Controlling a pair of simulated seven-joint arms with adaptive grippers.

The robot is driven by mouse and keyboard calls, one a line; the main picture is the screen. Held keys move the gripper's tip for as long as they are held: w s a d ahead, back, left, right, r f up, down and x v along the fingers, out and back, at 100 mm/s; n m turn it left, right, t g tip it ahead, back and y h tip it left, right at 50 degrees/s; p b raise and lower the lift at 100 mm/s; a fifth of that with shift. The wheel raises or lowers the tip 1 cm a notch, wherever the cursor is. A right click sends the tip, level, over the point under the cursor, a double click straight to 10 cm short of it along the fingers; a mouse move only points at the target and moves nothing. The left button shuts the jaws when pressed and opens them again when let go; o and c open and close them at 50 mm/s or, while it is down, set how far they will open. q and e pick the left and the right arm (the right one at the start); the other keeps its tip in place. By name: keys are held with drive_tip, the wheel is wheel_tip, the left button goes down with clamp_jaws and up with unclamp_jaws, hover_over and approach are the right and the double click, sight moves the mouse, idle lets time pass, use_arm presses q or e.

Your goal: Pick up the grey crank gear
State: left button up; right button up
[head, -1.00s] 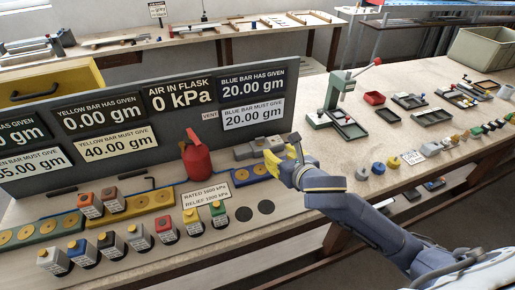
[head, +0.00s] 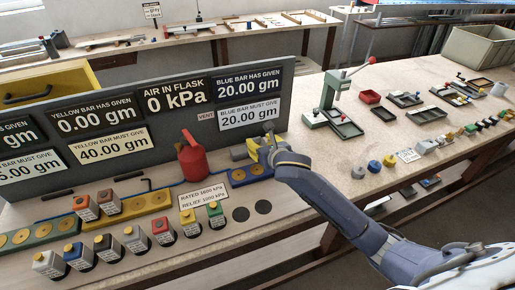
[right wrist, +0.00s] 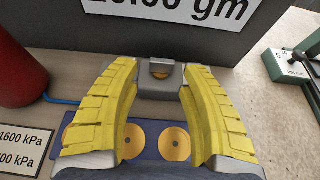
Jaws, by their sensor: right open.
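I cannot pick out a grey crank gear with certainty. Small grey parts also lie on the right bench, such as a grey knob (head: 358,172). My left gripper is not in view.
The grey display board (head: 275,105) stands close behind the gripper. A red flask (head: 192,160) is to its left. Several capped blocks stand in front of the bars.

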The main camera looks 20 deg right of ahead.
sight(256, 138)
drive_tip(key=shift+x, duration=2.6)
drive_tip(key=shift+d+r, duration=0.15)
drive_tip(key=shift+d, duration=0.05)
clamp_jaws()
